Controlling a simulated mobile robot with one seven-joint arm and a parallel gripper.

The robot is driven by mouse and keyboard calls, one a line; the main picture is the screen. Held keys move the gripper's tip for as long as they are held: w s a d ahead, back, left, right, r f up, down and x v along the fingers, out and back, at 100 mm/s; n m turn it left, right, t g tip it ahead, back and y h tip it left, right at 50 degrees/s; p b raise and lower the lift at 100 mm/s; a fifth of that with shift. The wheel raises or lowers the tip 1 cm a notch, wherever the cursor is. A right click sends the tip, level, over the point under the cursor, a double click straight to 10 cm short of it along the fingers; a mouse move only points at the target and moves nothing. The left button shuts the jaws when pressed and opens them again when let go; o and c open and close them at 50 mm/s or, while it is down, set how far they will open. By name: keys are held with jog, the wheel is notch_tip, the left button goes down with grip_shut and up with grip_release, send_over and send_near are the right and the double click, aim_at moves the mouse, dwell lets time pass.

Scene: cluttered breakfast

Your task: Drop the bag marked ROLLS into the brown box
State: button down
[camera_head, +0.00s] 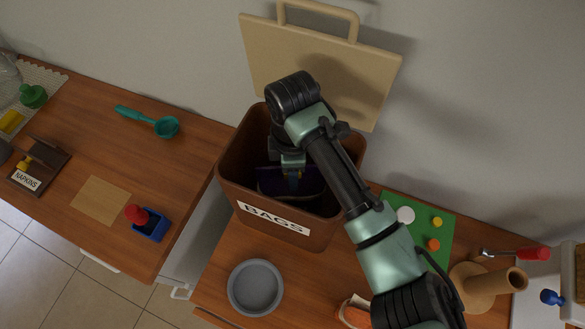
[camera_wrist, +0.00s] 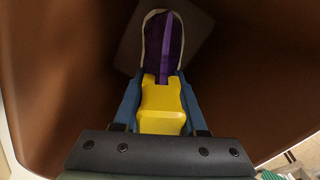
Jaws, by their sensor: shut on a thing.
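The brown box (camera_head: 318,232), labelled BAGS, stands open on the wooden counter. My gripper (camera_head: 292,178) reaches down inside it. In the wrist view my gripper (camera_wrist: 161,88) has its blue fingers shut on a yellow piece (camera_wrist: 162,108) at the near end of a dark purple bag (camera_wrist: 163,42) with a pale edge. The bag also shows as a dark shape inside the box in the head view (camera_head: 272,183). The word ROLLS is not visible, and I cannot tell whether the bag touches the box floor. The box walls (camera_wrist: 60,85) surround it.
A beige board with a handle (camera_head: 310,60) stands behind the box. A grey round dish (camera_head: 255,287) lies in front. A green mat (camera_head: 432,222) with small discs and a wooden stand (camera_head: 480,287) are at right. A teal scoop (camera_head: 165,126) lies on the left counter.

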jog(key=shift+f+b, duration=0.35)
jog(key=shift+f, duration=0.3)
jog(key=shift+c, duration=1.9)
grip_release()
jog(key=shift+r, duration=0.1)
notch_tip(320, 180, up, 13)
jog(key=shift+f+p, duration=0.1)
jog(key=shift+p, duration=0.3)
